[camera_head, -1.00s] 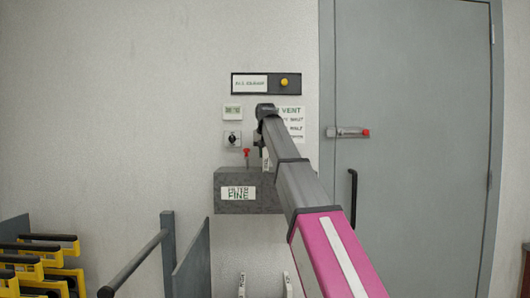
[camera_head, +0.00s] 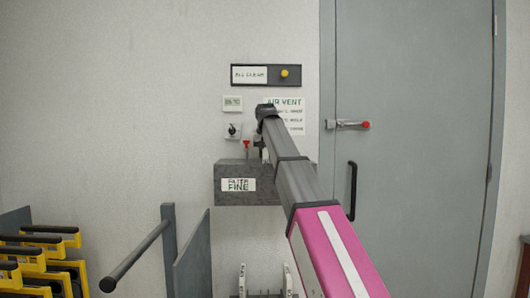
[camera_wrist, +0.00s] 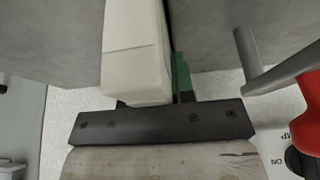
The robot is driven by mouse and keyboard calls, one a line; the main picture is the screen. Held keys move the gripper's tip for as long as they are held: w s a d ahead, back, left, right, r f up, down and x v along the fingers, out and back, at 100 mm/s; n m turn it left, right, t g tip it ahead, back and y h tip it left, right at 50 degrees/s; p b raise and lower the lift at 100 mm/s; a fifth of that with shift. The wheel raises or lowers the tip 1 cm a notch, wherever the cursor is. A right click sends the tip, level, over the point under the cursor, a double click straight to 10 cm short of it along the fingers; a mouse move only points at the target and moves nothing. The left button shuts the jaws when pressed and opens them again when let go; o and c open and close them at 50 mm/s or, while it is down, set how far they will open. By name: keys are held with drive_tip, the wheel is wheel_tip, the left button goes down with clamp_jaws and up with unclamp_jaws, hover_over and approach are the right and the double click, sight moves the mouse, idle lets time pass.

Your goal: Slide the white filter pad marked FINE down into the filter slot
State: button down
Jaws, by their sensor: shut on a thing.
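My gripper (camera_head: 263,140) is above the grey filter box (camera_head: 285,190), which carries a white label reading FILTER FINE (camera_head: 238,185). In the wrist view, a thick off-white block (camera_wrist: 138,45), which looks like the filter pad, extends from the dark gripper plate (camera_wrist: 152,124) and is held there. Its FINE marking does not show. Grey box surfaces lie on both sides of it. A narrow green strip (camera_wrist: 182,75) runs along its right side. The pad's far end and the slot are hidden, so I cannot tell how deep it sits.
A red-topped lever (camera_head: 246,146) stands at the box's top, left of my gripper; a red part (camera_wrist: 312,100) is close at right in the wrist view. A knob (camera_head: 233,130) is on the wall above. Yellow racks (camera_head: 38,262) and a grey rail (camera_head: 140,255) stand at left.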

drive_tip(key=shift+f, duration=0.35)
drive_tip(key=c, duration=1.1)
unclamp_jaws()
drive_tip(key=shift+o, duration=0.7)
drive_tip(key=shift+r, duration=0.4)
drive_tip(key=shift+o, duration=0.4)
drive_tip(key=shift+r, duration=4.1)
drive_tip(key=shift+s, duration=0.15)
